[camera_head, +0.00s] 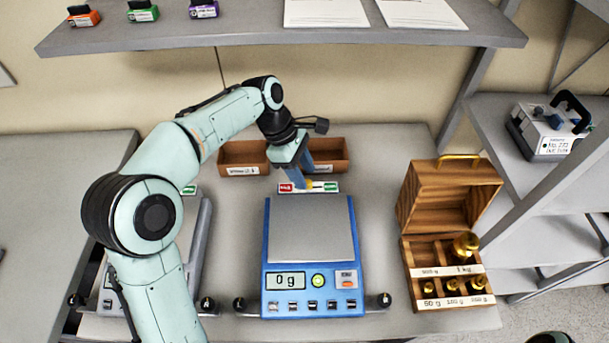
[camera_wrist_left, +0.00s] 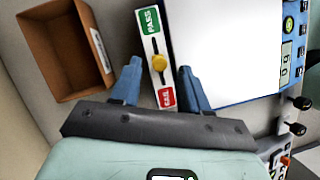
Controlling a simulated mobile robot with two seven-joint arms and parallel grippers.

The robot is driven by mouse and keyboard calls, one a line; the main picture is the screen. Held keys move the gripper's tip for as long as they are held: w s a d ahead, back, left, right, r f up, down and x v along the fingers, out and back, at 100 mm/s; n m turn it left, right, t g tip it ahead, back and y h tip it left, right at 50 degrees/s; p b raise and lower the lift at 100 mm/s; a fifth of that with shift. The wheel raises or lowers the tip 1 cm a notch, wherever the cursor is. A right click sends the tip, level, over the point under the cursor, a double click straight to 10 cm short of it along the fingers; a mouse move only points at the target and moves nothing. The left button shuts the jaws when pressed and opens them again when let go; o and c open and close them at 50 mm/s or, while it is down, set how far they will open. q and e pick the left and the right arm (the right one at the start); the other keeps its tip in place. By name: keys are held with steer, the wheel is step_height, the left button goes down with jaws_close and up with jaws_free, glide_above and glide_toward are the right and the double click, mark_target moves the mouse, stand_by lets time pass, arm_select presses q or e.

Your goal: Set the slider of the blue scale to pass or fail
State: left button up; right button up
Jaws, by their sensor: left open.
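The blue scale (camera_head: 309,295) stands on the table with an empty grey plate, and its display reads 0 g. Behind the plate is a white slider strip (camera_head: 322,190), red at the left end and green at the right. In the left wrist view the strip (camera_wrist_left: 152,45) shows green PASS at the top and red FAIL at the bottom. Its yellow knob (camera_wrist_left: 159,62) sits around the middle, between the two labels. My left gripper (camera_head: 303,182) is open over the strip. Its blue fingers (camera_wrist_left: 159,68) are on either side of the knob, apparently without touching it. My right gripper is not in view.
Two brown boxes (camera_head: 243,159) stand behind the scale; one (camera_wrist_left: 62,50) is close beside my left fingers. A wooden weight case (camera_head: 450,235) stands open at the right. Another scale (camera_head: 195,250) is partly hidden by my left arm. A shelf (camera_head: 250,32) overhangs the back.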

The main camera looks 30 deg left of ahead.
arm_select(q)
steer(key=shift+d+f, duration=0.25)
steer(key=shift+f, duration=0.4)
jaws_close()
steer(key=shift+w+d+r+p, duration=0.1)
steer(key=shift+w+d+p, duration=0.4)
steer(key=shift+d, duration=0.2)
steer(key=shift+w+d+r+p, duration=0.1)
steer(key=shift+w+d+p, duration=0.25)
steer(key=shift+d+p, duration=0.25)
steer(key=shift+w+d+f, duration=0.1)
steer(key=shift+w+d, duration=0.15)
steer(key=shift+d, duration=0.1)
jaws_free()
steer(key=shift+f, duration=0.1)
